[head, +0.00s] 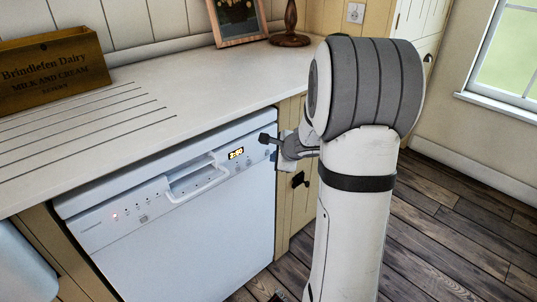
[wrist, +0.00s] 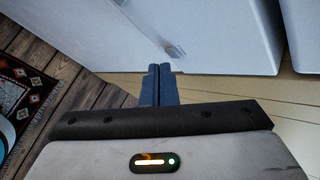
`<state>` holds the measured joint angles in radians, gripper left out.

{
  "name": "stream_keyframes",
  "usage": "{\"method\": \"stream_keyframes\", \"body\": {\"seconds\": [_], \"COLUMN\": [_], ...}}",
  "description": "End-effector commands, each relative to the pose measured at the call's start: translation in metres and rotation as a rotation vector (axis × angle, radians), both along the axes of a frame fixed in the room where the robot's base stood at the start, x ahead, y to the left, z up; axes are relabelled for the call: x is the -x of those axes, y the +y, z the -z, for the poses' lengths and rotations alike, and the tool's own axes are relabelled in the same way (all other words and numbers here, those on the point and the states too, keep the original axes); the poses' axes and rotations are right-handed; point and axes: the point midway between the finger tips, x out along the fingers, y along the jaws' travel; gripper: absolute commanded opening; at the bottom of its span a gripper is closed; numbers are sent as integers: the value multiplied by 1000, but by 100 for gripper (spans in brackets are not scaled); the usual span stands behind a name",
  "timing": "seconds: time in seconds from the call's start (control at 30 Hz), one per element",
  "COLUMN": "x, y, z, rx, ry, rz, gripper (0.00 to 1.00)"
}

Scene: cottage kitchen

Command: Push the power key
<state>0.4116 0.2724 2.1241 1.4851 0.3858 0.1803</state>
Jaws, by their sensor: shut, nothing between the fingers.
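A white dishwasher (head: 205,245) stands under the counter in the head view. Its control panel (head: 105,233) has a red light at the left, a recessed handle in the middle, and a lit display (head: 236,153) with small buttons at the right. I cannot tell which button is the power key. My gripper (head: 264,138) is shut and empty, at the right end of the panel near the counter edge; I cannot tell if it touches. In the wrist view its closed fingertips (wrist: 159,68) point toward a white appliance front (wrist: 220,35).
The pale countertop (head: 170,80) overhangs the dishwasher. A wooden dairy crate (head: 50,72), a picture frame (head: 237,20) and a dark wooden stand (head: 290,38) are on it. A cream cabinet with a dark knob (head: 300,180) adjoins at the right. The plank floor (head: 450,240) is open at the right.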

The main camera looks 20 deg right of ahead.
Motion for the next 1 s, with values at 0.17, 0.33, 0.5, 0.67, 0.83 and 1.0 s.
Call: {"method": "stream_keyframes", "body": {"seconds": [0.17,0.33,0.5,0.67,0.83,1.0], "x": [-6,-7,-7,-8,-10,-9], "y": [2,2,2,3,3,3], "z": [0,0,0,0,0,0], "rx": [1,0,0,0,0,0], "ry": [0,0,0,0,0,0], "rz": [-1,0,0,0,0,0], "gripper": [0,0,0,0,0,0]}}
